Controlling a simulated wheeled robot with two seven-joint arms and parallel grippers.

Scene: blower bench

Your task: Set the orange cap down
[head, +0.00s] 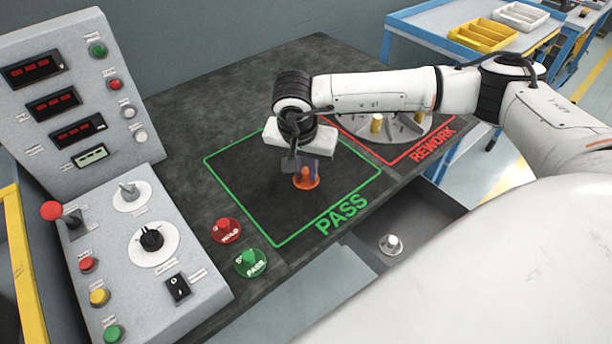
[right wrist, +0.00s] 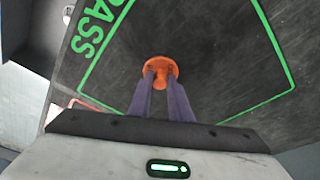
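The orange cap (head: 306,181) is a round disc with a narrow knob, inside the green PASS outline (head: 273,245) on the dark bench. My right gripper (head: 305,170) points down over it, with its purple fingers on either side of the knob. In the right wrist view the cap (right wrist: 160,64) shows at the fingertips, and the fingers (right wrist: 160,78) close on its knob from both sides. The cap looks level and at or just above the bench surface; I cannot tell whether it touches. My left gripper is not in view.
The red REWORK area (head: 430,146) holds a grey round part with a brass-coloured post (head: 376,123). Red (head: 226,231) and green (head: 250,262) buttons stand left of the PASS area, beside a grey control panel (head: 200,262). The rest of the PASS area is clear.

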